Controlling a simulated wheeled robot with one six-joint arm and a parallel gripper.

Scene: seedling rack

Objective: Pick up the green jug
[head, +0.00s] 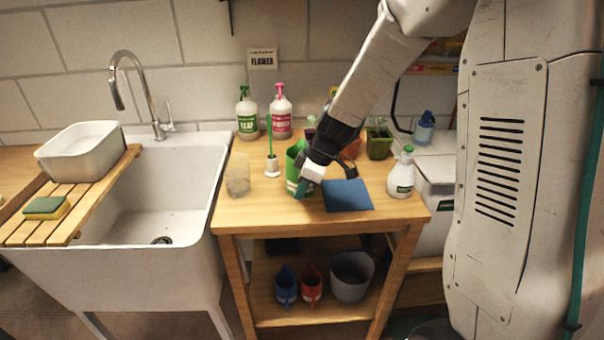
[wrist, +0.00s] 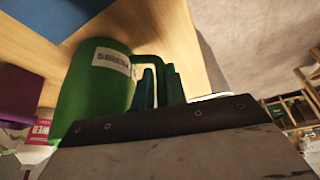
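The green jug (head: 293,160) is at the middle of the wooden table, upright, partly hidden behind my gripper (head: 306,187). In the wrist view the green jug (wrist: 92,92) shows a white label, and its handle reaches toward my gripper. The teal fingers of my gripper (wrist: 161,88) are on either side of the handle and close against it, with no clear gap. The lower part of the jug is hidden by my gripper's body in the wrist view. I cannot tell whether its base touches the table.
A blue mat (head: 348,196) lies right of the jug, with a white spray bottle (head: 401,176) beyond it. A clear cup (head: 237,176) and a green brush (head: 271,150) stand left. Blue (head: 286,287) and red (head: 311,284) jugs and a grey bucket (head: 351,279) are on the lower shelf.

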